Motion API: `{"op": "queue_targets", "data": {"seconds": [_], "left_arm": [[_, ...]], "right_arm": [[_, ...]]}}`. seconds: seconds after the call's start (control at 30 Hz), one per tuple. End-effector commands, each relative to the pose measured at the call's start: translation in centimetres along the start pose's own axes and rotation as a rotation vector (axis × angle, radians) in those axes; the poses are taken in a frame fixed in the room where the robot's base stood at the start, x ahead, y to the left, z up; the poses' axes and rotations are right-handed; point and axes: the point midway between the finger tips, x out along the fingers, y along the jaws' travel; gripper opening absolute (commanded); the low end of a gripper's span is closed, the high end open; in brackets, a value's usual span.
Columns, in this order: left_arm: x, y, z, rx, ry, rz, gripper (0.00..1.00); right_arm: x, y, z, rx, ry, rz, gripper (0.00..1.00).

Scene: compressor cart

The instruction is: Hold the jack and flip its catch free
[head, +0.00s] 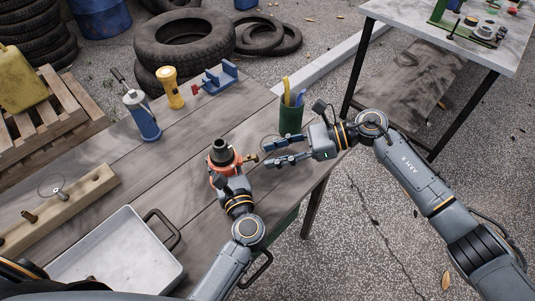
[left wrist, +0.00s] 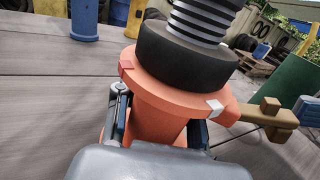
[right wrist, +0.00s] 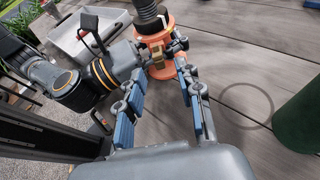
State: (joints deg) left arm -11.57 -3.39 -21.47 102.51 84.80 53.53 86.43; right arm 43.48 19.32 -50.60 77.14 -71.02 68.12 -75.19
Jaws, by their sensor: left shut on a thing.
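The jack (head: 220,157) is orange with a black collar and a ribbed grey screw, and it stands upright on the wooden table. My left gripper (head: 226,180) is shut on its orange body from the near side; the jack also fills the left wrist view (left wrist: 170,120). The brass-coloured catch (left wrist: 270,116) sticks out from the jack's right side, and it shows in the right wrist view (right wrist: 157,53). My right gripper (head: 280,152) is open and empty to the right of the catch. Its fingers point at the catch and look apart from it.
A metal tray (head: 120,250) and a wooden block with pegs (head: 60,208) lie at the left.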

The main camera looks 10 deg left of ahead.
Motion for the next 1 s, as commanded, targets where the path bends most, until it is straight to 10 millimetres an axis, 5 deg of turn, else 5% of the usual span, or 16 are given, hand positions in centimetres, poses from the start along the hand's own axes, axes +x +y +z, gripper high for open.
{"op": "queue_targets", "data": {"seconds": [0.4, 0.93, 0.97, 1.0], "left_arm": [[0.0, 0.0, -0.1, 0.001, 0.002, -0.001, 0.0], [0.0, 0.0, -0.1, 0.002, 0.002, -0.001, 0.0], [0.0, 0.0, -0.1, 0.002, 0.002, -0.001, 0.25], [0.0, 0.0, -0.1, 0.002, 0.002, -0.001, 0.33]], "right_arm": [[-8.2, -0.1, -0.1, 0.001, 0.002, -0.002, 0.36], [-9.5, 0.0, -0.1, 0.001, 0.001, 0.0, 0.36], [-9.5, 0.0, -0.1, 0.001, 0.001, 0.0, 0.36], [-9.5, 0.0, -0.1, 0.001, 0.001, 0.0, 0.36]]}}
